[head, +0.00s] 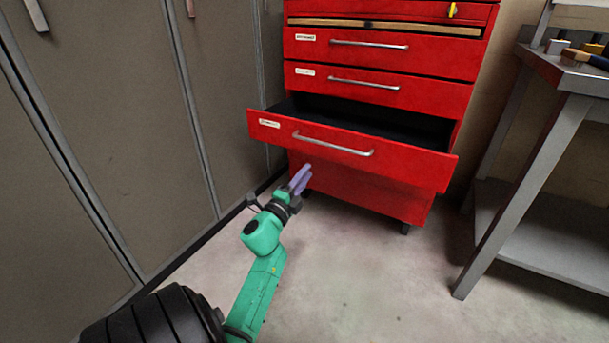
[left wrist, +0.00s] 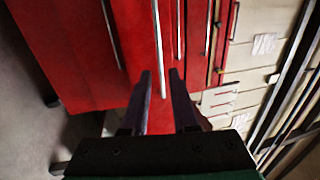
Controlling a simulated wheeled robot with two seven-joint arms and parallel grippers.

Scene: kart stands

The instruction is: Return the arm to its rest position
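My left gripper (head: 302,176) has purple fingers and is on the green arm that comes in from below. It is empty, just below the front of the pulled-out drawer (head: 410,168) of the red tool cabinet (head: 355,190). In the left wrist view the two fingers (left wrist: 161,78) stand apart with a gap between them. The drawer's silver handle (head: 333,148) is above the fingertips in the head view. In the left wrist view a silver handle (left wrist: 159,50) lines up with the gap; the fingers do not appear shut on it. My right gripper is not in view.
Grey lockers (head: 90,130) line the left side. A metal workbench (head: 570,80) with tools on top and a lower shelf stands at the right. The floor (head: 360,280) in front is clear.

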